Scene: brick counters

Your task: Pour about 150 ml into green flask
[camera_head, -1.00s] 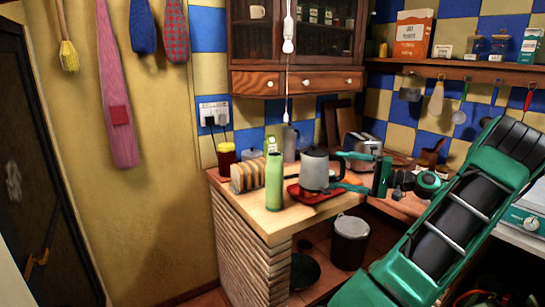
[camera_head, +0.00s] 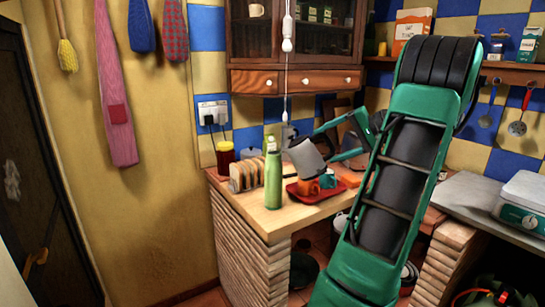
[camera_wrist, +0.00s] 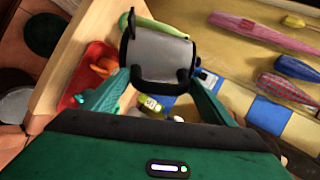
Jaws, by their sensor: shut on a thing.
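The green flask (camera_head: 265,185) stands upright near the front left of the wooden counter; a light green part of it shows past the grey kettle in the wrist view (camera_wrist: 124,20). My gripper (camera_head: 326,146) is shut on the grey kettle (camera_head: 306,158), which also fills the middle of the wrist view (camera_wrist: 165,60). The kettle is held above the red tray, tilted to the left toward the flask's top. I cannot tell whether its spout touches the flask or whether liquid is running. The level inside the flask is hidden.
The red tray (camera_head: 340,184) holds an orange mug (camera_head: 308,187) and a teal mug (camera_head: 328,180), below the kettle. A toast rack with bread (camera_head: 245,175) stands left of the flask. A kitchen scale (camera_head: 522,205) is at right.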

